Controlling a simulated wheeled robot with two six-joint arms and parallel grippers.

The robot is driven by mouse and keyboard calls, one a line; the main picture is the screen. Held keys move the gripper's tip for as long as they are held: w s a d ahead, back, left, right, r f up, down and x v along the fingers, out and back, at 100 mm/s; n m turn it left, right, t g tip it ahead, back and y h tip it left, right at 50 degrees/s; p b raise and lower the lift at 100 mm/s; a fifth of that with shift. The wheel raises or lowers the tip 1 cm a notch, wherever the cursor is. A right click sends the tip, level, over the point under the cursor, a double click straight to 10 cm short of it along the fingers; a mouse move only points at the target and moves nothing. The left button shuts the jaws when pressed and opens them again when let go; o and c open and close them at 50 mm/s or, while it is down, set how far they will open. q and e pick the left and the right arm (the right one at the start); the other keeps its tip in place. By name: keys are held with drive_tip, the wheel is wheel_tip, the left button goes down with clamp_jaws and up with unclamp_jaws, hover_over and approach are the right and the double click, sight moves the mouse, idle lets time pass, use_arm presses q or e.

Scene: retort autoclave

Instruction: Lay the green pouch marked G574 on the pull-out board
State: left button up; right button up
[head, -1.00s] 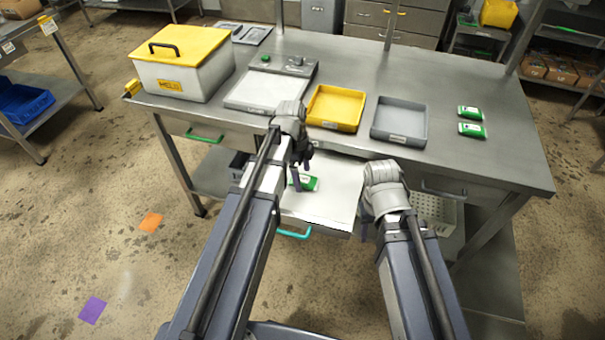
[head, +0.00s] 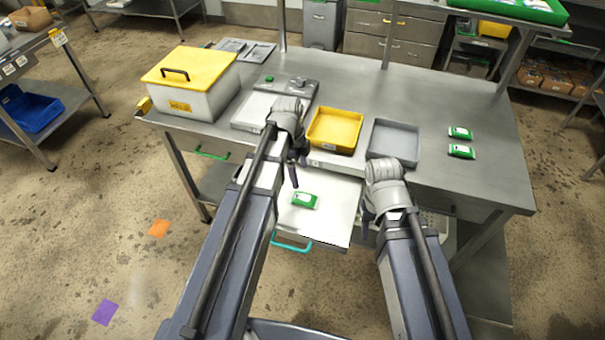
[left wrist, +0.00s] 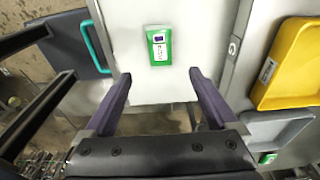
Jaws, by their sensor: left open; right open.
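A green pouch with a white label (head: 304,200) lies flat on the pull-out board (head: 331,218), which is drawn out from the table's front. Its marking is too small to read. The left wrist view shows the pouch (left wrist: 159,46) lying on the bare board (left wrist: 190,20), beyond my fingertips and clear of them. My left gripper (head: 298,172) is open and empty, above the board and behind the pouch; it also shows in the left wrist view (left wrist: 159,76). My right gripper (head: 368,215) is open beside the board's right edge, its fingers partly hidden by my arm.
Two more green pouches (head: 459,132) (head: 461,151) lie on the table's right (head: 490,185). A yellow tray (head: 335,130), a grey tray (head: 395,141) and a yellow-lidded box (head: 190,82) stand on the table. The board has a teal handle (head: 291,243) at its front.

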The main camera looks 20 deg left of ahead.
use_arm(q)
drive_tip(key=s+d+n+y, duration=0.2)
drive_tip(key=s+d+n, duration=1)
drive_tip(key=s+n, duration=0.2)
drive_tip(key=shift+s+n+y, duration=0.15)
drive_tip(key=shift+n+y, duration=0.15)
drive_tip(key=shift+a, duration=0.1)
